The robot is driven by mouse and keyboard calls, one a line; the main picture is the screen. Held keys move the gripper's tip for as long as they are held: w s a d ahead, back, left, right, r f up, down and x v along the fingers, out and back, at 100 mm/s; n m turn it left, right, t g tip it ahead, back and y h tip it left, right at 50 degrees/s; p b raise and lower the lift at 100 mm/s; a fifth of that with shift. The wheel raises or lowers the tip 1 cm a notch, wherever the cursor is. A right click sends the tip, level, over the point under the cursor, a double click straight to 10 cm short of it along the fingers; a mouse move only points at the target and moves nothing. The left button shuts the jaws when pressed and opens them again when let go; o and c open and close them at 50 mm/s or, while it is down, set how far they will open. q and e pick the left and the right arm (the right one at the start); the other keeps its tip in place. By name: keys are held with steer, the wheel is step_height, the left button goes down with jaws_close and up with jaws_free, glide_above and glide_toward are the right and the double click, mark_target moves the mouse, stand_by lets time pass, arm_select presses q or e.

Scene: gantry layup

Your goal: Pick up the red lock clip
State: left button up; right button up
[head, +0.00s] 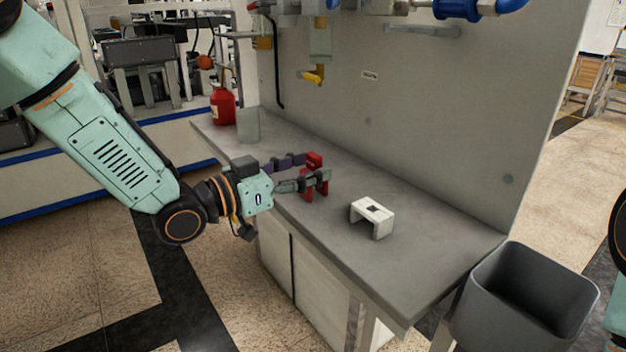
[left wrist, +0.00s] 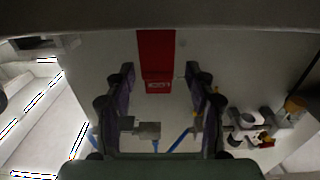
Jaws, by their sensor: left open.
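The red lock clip (head: 316,159) stands on the grey bench top, partly hidden behind the fingers of my left gripper (head: 306,174). My left gripper is open, and its fingers reach in from the left around the clip in the head view. In the left wrist view the red lock clip (left wrist: 155,52), with white lettering on its lower part, shows between and beyond the spread fingertips of my left gripper (left wrist: 160,78). I cannot tell whether a finger touches it. My right gripper is not in view.
A white bridge-shaped block (head: 381,220) stands on the bench (head: 425,262) right of the clip. A red bottle (head: 222,106) and a grey container (head: 248,124) stand at the bench's far end. A grey bin (head: 520,325) stands at its near end. An upright panel (head: 440,110) backs the bench.

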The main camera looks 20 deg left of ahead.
arm_select(q)
steer(key=shift+w+d+f, duration=0.1)
steer(key=shift+w+d, duration=0.25)
steer(key=shift+w, duration=0.05)
steer(key=shift+w+d, duration=0.15)
steer(key=shift+d, duration=0.15)
steer(key=shift+a, duration=0.1)
jaws_close()
